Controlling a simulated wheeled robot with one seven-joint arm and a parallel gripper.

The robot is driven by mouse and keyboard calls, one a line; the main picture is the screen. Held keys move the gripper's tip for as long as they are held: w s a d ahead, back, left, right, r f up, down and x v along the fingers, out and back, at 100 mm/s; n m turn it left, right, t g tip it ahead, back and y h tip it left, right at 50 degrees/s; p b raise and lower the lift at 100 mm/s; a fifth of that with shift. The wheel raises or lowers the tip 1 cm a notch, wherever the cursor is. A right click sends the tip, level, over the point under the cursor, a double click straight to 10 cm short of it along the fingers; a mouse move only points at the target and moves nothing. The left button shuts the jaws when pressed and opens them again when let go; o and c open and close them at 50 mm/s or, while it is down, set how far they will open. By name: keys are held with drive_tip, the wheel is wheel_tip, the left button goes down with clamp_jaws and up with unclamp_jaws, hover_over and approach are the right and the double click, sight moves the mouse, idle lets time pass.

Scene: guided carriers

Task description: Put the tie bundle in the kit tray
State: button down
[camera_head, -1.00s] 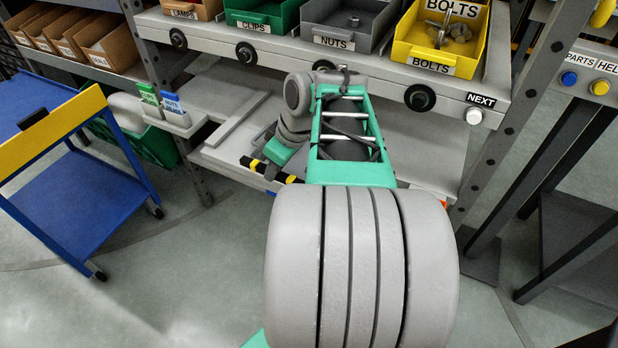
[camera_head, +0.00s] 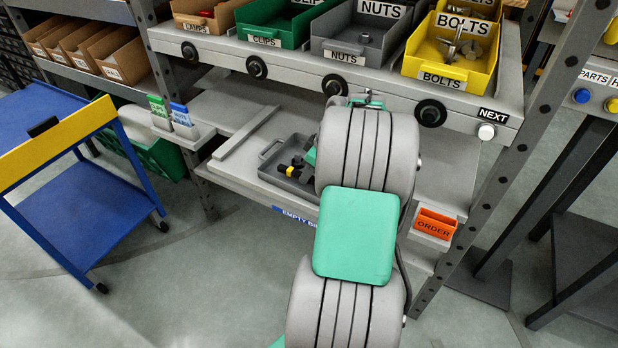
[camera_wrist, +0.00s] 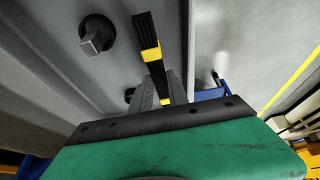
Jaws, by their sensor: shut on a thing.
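The tie bundle is a black strip with yellow bands. In the wrist view the tie bundle (camera_wrist: 150,53) runs up from between the grey fingers of my gripper (camera_wrist: 163,92), which is shut on it. The kit tray (camera_head: 268,178) is a dark grey, shallow tray on the lower shelf. Part of the tray is hidden by my arm.
Bins of clips (camera_head: 270,22), nuts (camera_head: 362,42) and bolts (camera_head: 437,82) stand on the shelf above. An orange order holder (camera_head: 434,224) is at the shelf's right front. A blue cart (camera_head: 90,190) stands left. A dark square-stemmed knob (camera_wrist: 95,35) shows in the wrist view.

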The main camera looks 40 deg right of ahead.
wheel_tip(320, 180, down, 2)
drive_tip(key=shift+f, duration=0.15)
drive_tip(key=c, duration=1.3)
unclamp_jaws()
drive_tip(key=shift+a, duration=0.1)
